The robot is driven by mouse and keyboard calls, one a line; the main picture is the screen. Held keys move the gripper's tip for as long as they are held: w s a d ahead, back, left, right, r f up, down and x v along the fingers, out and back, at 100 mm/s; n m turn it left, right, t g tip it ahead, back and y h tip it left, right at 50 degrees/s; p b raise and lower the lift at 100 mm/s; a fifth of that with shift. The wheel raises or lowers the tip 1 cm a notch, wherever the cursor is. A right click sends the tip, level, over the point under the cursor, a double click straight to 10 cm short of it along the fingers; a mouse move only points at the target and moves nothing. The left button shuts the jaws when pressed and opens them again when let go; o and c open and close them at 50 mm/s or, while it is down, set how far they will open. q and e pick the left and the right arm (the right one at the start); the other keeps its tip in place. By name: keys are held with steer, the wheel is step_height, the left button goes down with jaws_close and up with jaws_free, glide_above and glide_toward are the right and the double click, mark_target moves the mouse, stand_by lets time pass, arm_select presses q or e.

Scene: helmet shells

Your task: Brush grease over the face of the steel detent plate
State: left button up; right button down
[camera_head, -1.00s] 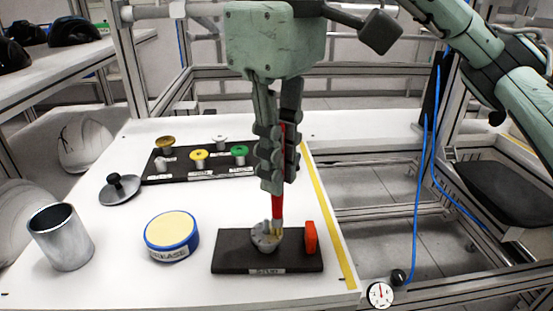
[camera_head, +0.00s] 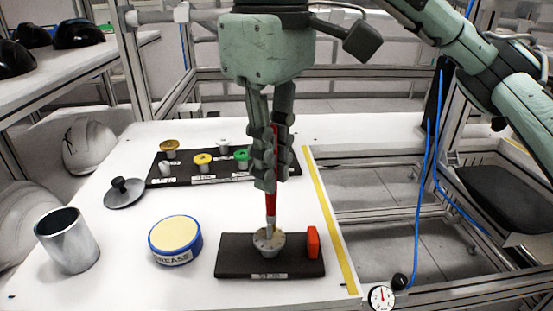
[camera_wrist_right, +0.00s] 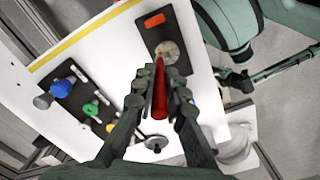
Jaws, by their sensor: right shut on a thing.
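The steel detent plate (camera_head: 270,245) is a small round grey piece on a dark base (camera_head: 237,267) near the table's right edge. It also shows in the wrist view (camera_wrist_right: 166,48). My right gripper (camera_head: 270,185) is shut on a brush with a red handle (camera_head: 271,205), held nearly upright above the plate. The brush's lower end is at the plate's upper face; I cannot tell whether it touches. The brush also shows between the fingers in the wrist view (camera_wrist_right: 159,90). A blue tin marked GREASE (camera_head: 175,240) with a pale yellow top stands to the left.
An orange block (camera_head: 313,242) stands on the base, right of the plate. A metal cup (camera_head: 67,240) and a dark-knobbed lid (camera_head: 125,192) are at left. A dark rack (camera_head: 163,180) with coloured knobs lies behind. At upper right of the wrist view, a dark gripper-like part cannot be read clearly.

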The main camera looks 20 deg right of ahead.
steer(key=shift+w+a, duration=0.1)
steer(key=shift+a, duration=0.3)
steer(key=shift+a, duration=0.25)
steer(key=shift+s+a, duration=0.25)
steer(key=shift+s+a, duration=0.2)
steer(key=shift+s, duration=0.15)
